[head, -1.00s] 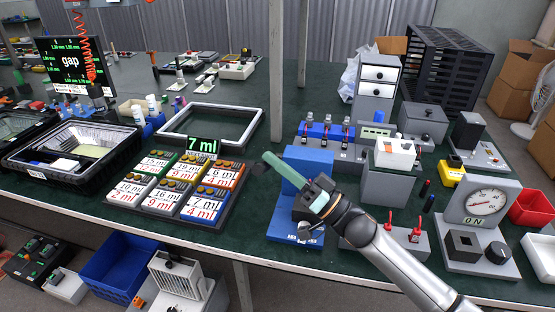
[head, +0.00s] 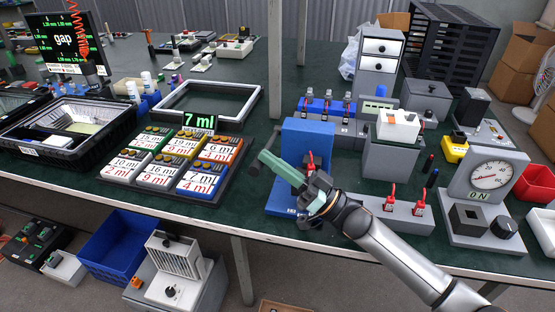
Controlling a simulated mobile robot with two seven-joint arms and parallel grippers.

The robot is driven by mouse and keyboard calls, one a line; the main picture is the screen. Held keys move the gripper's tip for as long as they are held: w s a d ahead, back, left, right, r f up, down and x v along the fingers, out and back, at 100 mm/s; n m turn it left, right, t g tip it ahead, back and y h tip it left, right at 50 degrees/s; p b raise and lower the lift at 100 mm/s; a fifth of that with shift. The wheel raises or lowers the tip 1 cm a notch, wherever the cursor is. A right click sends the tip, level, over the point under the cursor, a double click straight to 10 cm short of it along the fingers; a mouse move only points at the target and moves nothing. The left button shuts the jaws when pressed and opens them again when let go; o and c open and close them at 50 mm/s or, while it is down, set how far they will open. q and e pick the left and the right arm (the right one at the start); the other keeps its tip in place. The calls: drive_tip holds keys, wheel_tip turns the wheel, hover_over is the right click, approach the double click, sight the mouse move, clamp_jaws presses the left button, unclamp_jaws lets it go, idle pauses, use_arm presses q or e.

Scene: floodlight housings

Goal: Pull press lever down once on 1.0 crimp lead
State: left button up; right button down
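A blue press (head: 305,135) stands upright on the green table, right of centre in the head view. A small red handle (head: 310,161) shows against its front. My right gripper (head: 311,192) is low in front of the press and hides part of its base. A teal bar (head: 282,168) with a dark crosswise end (head: 255,162) runs up and left from the gripper across the press. I cannot tell whether the bar is joined to the press, or how the fingers sit on it. My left gripper is not in view. I cannot make out the crimp lead.
A grey block with red levers (head: 390,197) and a gauge box (head: 492,175) stand to the right. Small clamps stand behind on a blue base. The front table edge runs below.

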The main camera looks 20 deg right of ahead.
drive_tip(key=s+d+p, duration=0.1)
drive_tip(key=s+d, duration=0.7)
drive_tip(key=d, duration=0.1)
drive_tip(key=shift+s+d+f, duration=0.25)
drive_tip(key=shift+s+d, duration=0.1)
drive_tip(key=shift+s, duration=0.05)
